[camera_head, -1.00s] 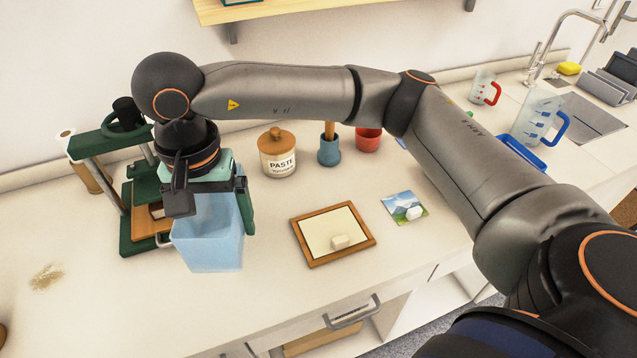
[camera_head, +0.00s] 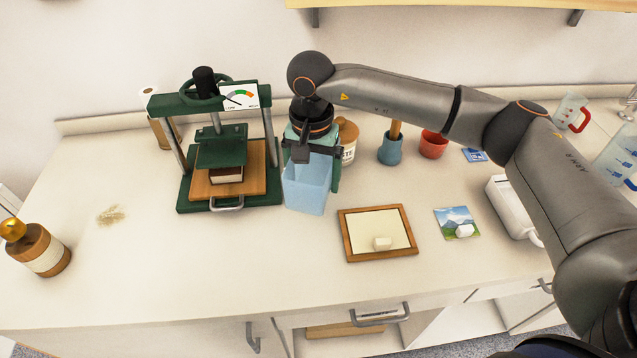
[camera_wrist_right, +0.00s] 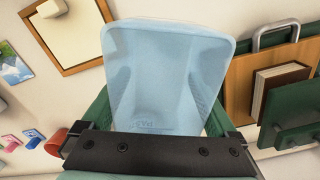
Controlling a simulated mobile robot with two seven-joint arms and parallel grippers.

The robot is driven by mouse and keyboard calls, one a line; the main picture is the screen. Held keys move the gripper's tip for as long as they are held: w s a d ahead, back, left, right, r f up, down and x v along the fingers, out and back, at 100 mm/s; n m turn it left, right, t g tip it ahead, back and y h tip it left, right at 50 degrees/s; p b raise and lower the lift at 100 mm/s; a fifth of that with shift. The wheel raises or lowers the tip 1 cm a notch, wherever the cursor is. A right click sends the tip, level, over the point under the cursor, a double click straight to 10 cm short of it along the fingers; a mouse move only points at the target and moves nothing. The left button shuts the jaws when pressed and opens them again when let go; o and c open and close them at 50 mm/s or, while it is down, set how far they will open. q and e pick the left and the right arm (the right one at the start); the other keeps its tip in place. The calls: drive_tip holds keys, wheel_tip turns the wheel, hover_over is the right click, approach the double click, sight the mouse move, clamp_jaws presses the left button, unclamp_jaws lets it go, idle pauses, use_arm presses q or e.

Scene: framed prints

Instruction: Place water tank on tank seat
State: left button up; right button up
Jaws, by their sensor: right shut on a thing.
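The water tank is a light blue, translucent, box-shaped container (camera_head: 306,187). My right gripper (camera_head: 313,163) is shut on it from above, with green fingers on both sides of its upper part. The tank hangs just right of the green press, over the counter; I cannot tell how high. It fills the middle of the right wrist view (camera_wrist_right: 165,75). I cannot make out a tank seat for certain; a white appliance (camera_head: 508,205) at the right is partly hidden by my right arm. My left gripper is not in view.
A green screw press (camera_head: 237,187) with a book inside stands close left of the tank. A paste jar (camera_head: 348,140), blue pot (camera_head: 390,150) and red pot (camera_head: 433,144) stand behind. A wooden frame (camera_head: 410,250) and landscape print (camera_head: 455,216) lie right.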

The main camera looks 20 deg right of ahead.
sight(317, 179)
drive_tip(key=shift+w+d+f, duration=0.35)
drive_tip(key=shift+f, duration=0.25)
drive_tip(key=shift+w+d+f, duration=0.35)
drive_tip(key=shift+f, duration=0.25)
wheel_tip(317, 179, down, 3)
drive_tip(key=shift+f+p, duration=0.1)
drive_tip(key=shift+p, duration=0.4)
drive_tip(key=shift+f+b, duration=0.2)
drive_tip(key=shift+b, duration=0.1)
drive_tip(key=o, duration=1.1)
drive_tip(key=shift+r, duration=0.1)
